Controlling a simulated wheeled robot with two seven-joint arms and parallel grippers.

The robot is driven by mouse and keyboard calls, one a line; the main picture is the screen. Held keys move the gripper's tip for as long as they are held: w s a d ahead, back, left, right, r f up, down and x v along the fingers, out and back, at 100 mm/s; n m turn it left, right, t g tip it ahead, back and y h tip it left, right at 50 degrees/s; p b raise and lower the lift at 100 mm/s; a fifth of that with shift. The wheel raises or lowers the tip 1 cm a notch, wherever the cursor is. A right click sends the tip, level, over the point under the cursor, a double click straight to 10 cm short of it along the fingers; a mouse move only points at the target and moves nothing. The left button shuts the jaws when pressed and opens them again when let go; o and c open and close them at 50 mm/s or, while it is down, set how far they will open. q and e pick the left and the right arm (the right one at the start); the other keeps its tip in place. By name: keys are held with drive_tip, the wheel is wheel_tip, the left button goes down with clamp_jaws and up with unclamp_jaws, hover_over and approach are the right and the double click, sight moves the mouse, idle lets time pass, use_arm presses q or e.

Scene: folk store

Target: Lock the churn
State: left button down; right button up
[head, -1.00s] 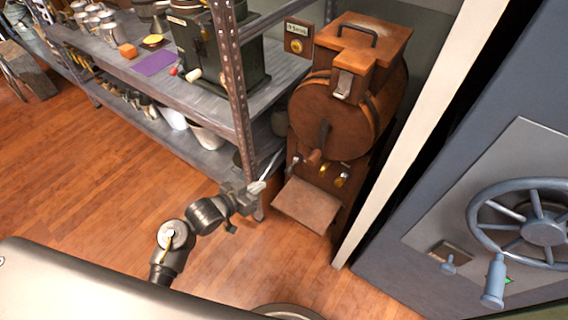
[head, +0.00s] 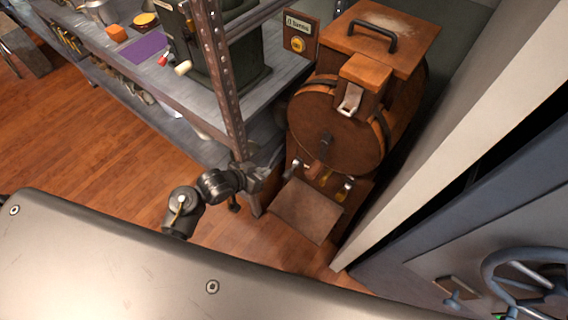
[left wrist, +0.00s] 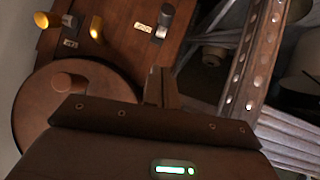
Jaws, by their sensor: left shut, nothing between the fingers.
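The wooden churn (head: 345,125) stands at the centre right in the head view, a round drum with a handled lid block on top. A metal clasp (head: 349,100) hangs on the block's front. Small knobs, some yellow (head: 345,189), sit below the drum. In the left wrist view, a panel carries yellow knobs (left wrist: 97,27) and a grey one (left wrist: 165,18), above a round brown disc (left wrist: 35,105) with a peg. My left gripper (head: 272,166) is shut and empty, low beside the churn's left front, apart from the clasp. Its closed fingers (left wrist: 160,86) show in the wrist view. My right gripper is not in view.
A metal shelf unit (head: 229,95) stands left of the churn, its upright close to my left arm. A sign with a yellow button (head: 298,44) is behind. A blue-grey door with a wheel (head: 530,275) is at right. Wooden floor (head: 70,130) is clear at left.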

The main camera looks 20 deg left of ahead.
sight(288, 170)
use_arm(q)
drive_tip(key=shift+s+f, duration=0.1)
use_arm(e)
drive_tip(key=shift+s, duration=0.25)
